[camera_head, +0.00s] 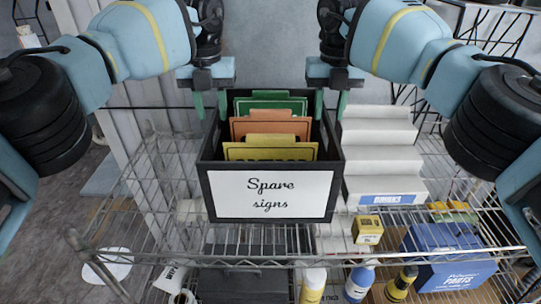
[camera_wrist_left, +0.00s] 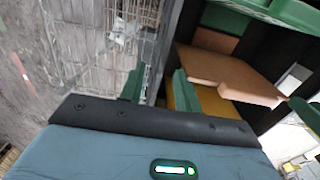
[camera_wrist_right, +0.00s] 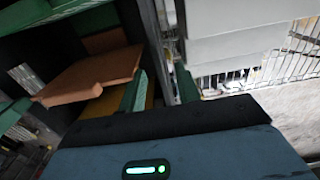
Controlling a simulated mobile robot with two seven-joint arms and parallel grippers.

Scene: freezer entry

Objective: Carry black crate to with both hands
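The black crate (camera_head: 206,178), with a white "Spare signs" label (camera_head: 270,194) on its front, stands on the wire rack. It holds green, orange and yellow signs. My left gripper (camera_head: 210,104) is at the crate's left wall near the back, fingers apart on either side of the rim. My right gripper (camera_head: 330,104) is at the right wall in the same way. In the left wrist view, the left fingers (camera_wrist_left: 158,88) show a gap between them. In the right wrist view, the right fingers (camera_wrist_right: 160,88) are also apart. The crate's underside is hidden.
A small yellow box (camera_head: 367,230), a blue parts box (camera_head: 450,262) and several bottles (camera_head: 313,285) are in front on the right. The wire rack (camera_head: 150,205) is mostly bare to the left.

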